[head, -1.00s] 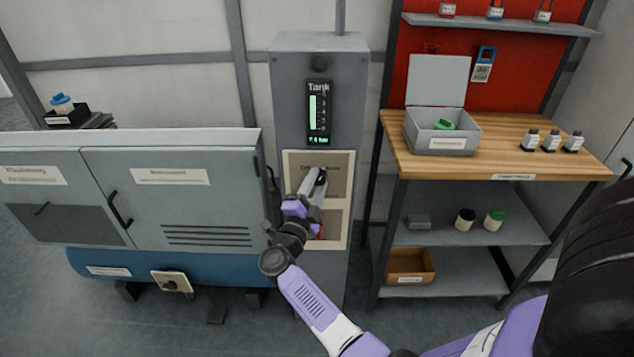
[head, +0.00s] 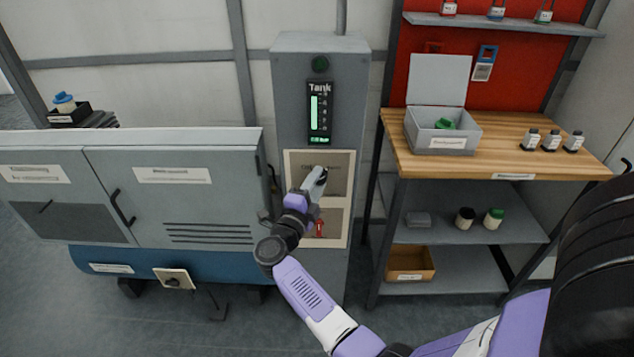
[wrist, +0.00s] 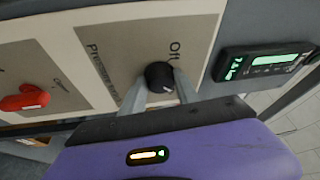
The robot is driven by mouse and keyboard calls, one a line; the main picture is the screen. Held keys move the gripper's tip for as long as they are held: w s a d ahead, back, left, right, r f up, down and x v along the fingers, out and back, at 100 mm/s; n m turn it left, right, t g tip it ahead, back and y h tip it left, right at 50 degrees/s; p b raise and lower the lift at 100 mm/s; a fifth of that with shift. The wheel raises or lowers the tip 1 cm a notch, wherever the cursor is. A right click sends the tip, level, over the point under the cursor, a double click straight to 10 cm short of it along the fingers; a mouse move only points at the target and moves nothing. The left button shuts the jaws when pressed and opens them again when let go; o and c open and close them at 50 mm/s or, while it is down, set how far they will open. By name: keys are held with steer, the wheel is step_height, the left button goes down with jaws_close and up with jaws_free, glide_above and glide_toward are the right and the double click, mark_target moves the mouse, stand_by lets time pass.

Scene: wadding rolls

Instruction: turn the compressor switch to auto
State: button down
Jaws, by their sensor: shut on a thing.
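The compressor switch is a black round knob (wrist: 160,76) with a white pointer mark, on a beige panel (wrist: 108,52) in the wrist view. The word "Off" is printed beside it and longer text runs to its left, only partly readable. My gripper (wrist: 157,88) is shut on the knob, with one pale finger on either side. In the head view my gripper (head: 318,178) is at the upper panel on the grey cabinet (head: 290,85) and hides most of the knob. I cannot read an "auto" mark.
A red handle (wrist: 25,98) sits on the neighbouring panel. A lit tank display (head: 319,112) is above the switch panel. The compressor housing (head: 190,205) stands close on the left, and a wooden-topped workbench (head: 490,163) on the right.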

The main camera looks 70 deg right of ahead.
steer(key=c, duration=0.9)
jaws_free()
steer(key=a, duration=0.5)
steer(key=a+f, duration=0.1)
steer(key=a, duration=0.1)
steer(key=shift+a+b, duration=0.3)
steer(key=shift+a, duration=0.1)
